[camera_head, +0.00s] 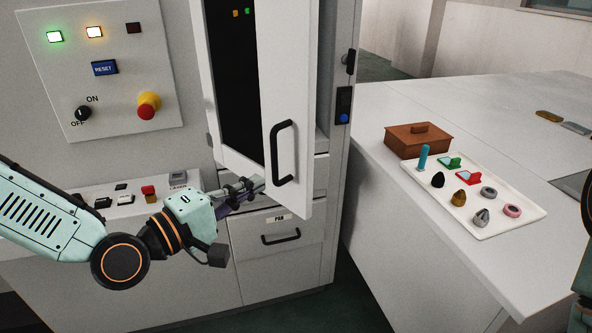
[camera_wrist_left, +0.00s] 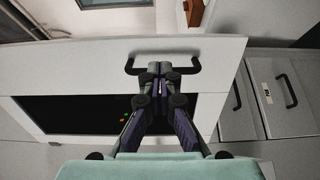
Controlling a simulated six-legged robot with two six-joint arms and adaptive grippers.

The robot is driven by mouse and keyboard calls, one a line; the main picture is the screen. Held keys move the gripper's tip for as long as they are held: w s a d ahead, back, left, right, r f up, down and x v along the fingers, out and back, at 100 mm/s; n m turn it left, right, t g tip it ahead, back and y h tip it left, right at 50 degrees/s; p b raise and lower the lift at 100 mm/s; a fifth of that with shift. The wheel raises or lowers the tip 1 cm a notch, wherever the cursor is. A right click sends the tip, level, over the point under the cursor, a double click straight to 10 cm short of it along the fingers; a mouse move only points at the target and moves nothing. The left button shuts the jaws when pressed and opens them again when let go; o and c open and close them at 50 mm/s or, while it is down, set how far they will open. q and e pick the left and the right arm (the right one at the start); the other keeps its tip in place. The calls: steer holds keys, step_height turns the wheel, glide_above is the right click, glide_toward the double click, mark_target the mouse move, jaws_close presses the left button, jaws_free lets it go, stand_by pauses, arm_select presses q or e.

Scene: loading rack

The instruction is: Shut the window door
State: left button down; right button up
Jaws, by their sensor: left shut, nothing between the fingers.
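The window door (camera_head: 292,130) is a white-framed door with a dark glass pane (camera_head: 238,90). It stands partly open on the cabinet in the head view, with a gap at its right side. A black bar handle (camera_head: 283,153) is on its frame. My left gripper (camera_head: 258,184) is shut and empty, with its tips by the lower part of the door frame, left of the handle. In the left wrist view the door lies across the picture, and the shut fingertips (camera_wrist_left: 160,68) are by the handle (camera_wrist_left: 133,66). I cannot tell whether they touch the door.
A drawer (camera_head: 280,240) with a black handle sits below the door. A control panel (camera_head: 100,70) is on the wall at the left. At the right, a counter (camera_head: 460,110) holds a brown box (camera_head: 418,141) and a white tray (camera_head: 500,222) with several small parts.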

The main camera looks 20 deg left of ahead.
arm_select(q)
steer(key=w, duration=0.1)
steer(key=b, duration=0.3)
glide_toward(305, 156)
steer(key=shift+x, duration=3)
steer(key=shift+w+d, duration=0.25)
steer(key=shift+w, duration=0.05)
steer(key=shift+a, duration=0.1)
steer(key=shift+w, duration=0.1)
